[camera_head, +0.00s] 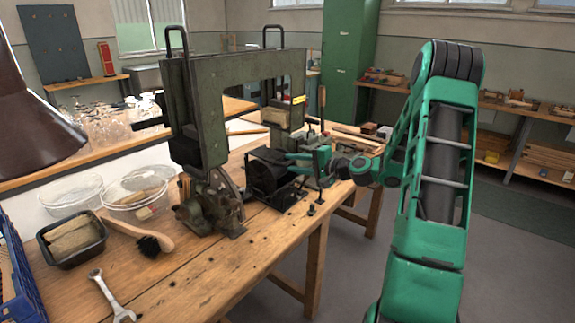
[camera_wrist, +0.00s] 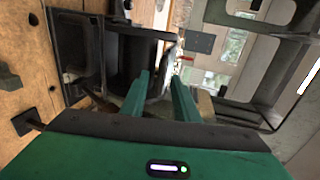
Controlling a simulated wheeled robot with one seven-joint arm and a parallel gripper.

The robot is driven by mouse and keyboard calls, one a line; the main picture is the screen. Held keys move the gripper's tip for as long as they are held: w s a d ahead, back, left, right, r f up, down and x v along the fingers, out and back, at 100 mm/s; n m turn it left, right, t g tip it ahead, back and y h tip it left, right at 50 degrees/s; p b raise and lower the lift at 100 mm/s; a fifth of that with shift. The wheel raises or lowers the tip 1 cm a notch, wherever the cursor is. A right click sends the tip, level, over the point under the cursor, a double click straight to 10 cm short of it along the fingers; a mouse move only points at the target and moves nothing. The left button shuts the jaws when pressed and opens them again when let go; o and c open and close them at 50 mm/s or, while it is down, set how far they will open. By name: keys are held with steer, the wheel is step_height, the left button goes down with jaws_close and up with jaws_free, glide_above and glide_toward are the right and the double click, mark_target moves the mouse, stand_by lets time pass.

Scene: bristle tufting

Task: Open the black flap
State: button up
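The black box-like unit (camera_head: 268,175) stands on the bench near its right edge, under the green-grey frame machine. I take its dark panel to be the black flap; its outline is hard to make out. In the wrist view the dark unit (camera_wrist: 130,50) lies ahead of the fingers, and a thin slanted panel edge (camera_wrist: 166,68) shows between them. My gripper (camera_head: 292,161) reaches in from the right, close to the unit. In the wrist view my gripper (camera_wrist: 160,80) has its two green fingers apart. I cannot tell whether either finger touches the panel.
The tall frame machine (camera_head: 208,95) rises left of and above the unit. A brush (camera_head: 140,235), a black tray (camera_head: 72,240), a wrench (camera_head: 110,295) and clear bowls (camera_head: 135,187) lie to the left. The front bench top (camera_head: 215,270) is mostly clear.

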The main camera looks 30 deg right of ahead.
mark_target(272, 156)
steer(key=shift+x, duration=1.4)
jaws_close()
steer(key=shift+d+r, duration=0.1)
